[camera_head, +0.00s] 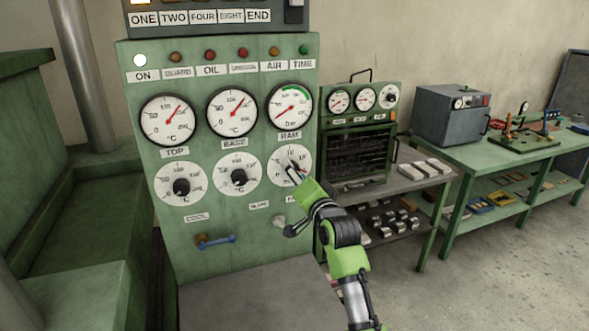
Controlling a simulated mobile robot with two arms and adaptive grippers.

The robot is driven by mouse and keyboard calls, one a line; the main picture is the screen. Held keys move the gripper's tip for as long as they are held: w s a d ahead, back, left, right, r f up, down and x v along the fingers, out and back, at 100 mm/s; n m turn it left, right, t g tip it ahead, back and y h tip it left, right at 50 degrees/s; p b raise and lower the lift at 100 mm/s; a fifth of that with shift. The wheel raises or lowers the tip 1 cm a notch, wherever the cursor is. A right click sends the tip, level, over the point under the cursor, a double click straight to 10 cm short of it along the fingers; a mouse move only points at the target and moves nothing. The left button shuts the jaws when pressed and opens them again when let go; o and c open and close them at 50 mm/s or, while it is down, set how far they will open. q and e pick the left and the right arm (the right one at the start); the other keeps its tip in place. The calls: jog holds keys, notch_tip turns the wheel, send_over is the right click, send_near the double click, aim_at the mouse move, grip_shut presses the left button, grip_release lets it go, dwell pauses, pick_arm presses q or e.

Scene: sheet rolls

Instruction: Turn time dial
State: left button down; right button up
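A green control panel (225,258) stands in front of me. Its lower row has three white-faced dials: a left dial (193,173) and a middle dial (223,163), both with black knobs, and a right dial (275,164). No label reading TIME can be read under the right dial; a TIME label (303,64) sits under the top right lamp. My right gripper (295,174), on a green and black arm from the lower right, is at the right dial, its fingertips over the dial's middle. They hide its knob, so I cannot tell whether they grip it. My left gripper is out of view.
Three gauges sit above the dials, including the RAM gauge (289,103). A blue-tipped lever (216,240) juts out below. A green oven (356,155) and a green workbench (470,150) stand to the right. Open floor lies at lower right.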

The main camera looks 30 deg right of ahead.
jog(key=shift+w+d, duration=0.15)
jog(key=shift+w, duration=0.3)
jog(key=c, duration=1.1)
jog(key=shift+n, duration=0.3)
jog(key=n+p, duration=0.3)
jog(key=n, duration=0.8)
jog(key=shift+p, duration=0.3)
